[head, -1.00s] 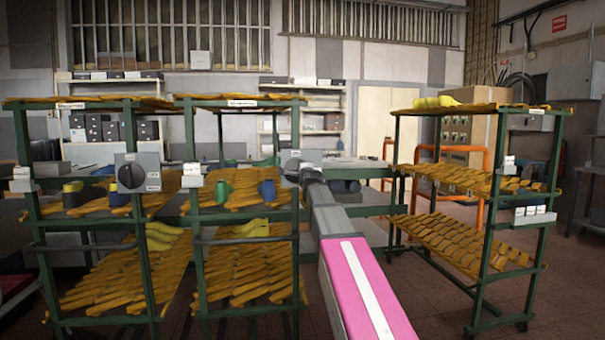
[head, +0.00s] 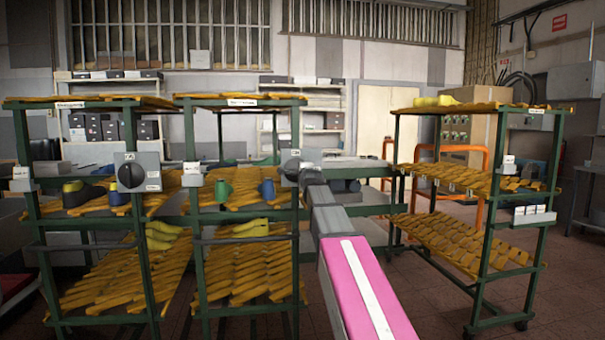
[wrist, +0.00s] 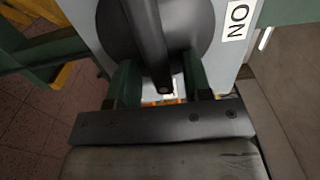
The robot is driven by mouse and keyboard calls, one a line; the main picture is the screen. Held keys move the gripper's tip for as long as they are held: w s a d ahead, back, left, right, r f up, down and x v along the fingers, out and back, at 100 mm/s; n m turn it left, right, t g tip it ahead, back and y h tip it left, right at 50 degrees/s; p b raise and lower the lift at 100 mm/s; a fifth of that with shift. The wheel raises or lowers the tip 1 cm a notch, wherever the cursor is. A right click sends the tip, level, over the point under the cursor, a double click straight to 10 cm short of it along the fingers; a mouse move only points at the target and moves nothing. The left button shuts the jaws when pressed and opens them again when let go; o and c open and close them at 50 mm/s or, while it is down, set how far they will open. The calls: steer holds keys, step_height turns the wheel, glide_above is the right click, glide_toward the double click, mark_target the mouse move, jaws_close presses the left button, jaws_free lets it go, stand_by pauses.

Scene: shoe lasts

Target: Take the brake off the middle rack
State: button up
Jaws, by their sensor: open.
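The middle rack (head: 249,103) is a green frame with yellow slatted shelves. Its brake box (head: 283,178) sits on its right front post, mostly covered by my arm. In the wrist view the grey box (wrist: 225,50) carries a dark round knob (wrist: 195,22) with a raised bar handle (wrist: 150,40). A white label (wrist: 237,18) beside the knob seems to read ON. My gripper (wrist: 162,82) is open, its dark green fingers on either side of the bar handle's lower end. I cannot tell whether they touch it.
A left rack (head: 85,104) with its own knob box (head: 138,172) stands close beside the middle rack. A right rack (head: 480,108) stands apart across a floor gap. Shoe lasts lie on the shelves. Orange rails (head: 470,150) stand behind the right rack.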

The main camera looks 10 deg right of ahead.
steer(key=s, duration=1)
steer(key=s+a+f+n+g, duration=0.1)
steer(key=s+f+n+g, duration=0.2)
steer(key=f, duration=0.8)
steer(key=s+f+n+g, duration=0.2)
steer(key=f+n+g, duration=0.1)
steer(key=f, duration=0.8)
steer(key=s+a+f+n+g, duration=0.1)
steer(key=s+f+n+g, duration=0.25)
steer(key=f, duration=0.75)
steer(key=s+f+n+g, duration=0.8)
steer(key=s+f, duration=1)
steer(key=f, duration=0.3)
steer(key=shift+s+a+n, duration=0.15)
steer(key=shift+s+n, duration=0.2)
steer(key=shift+s, duration=0.05)
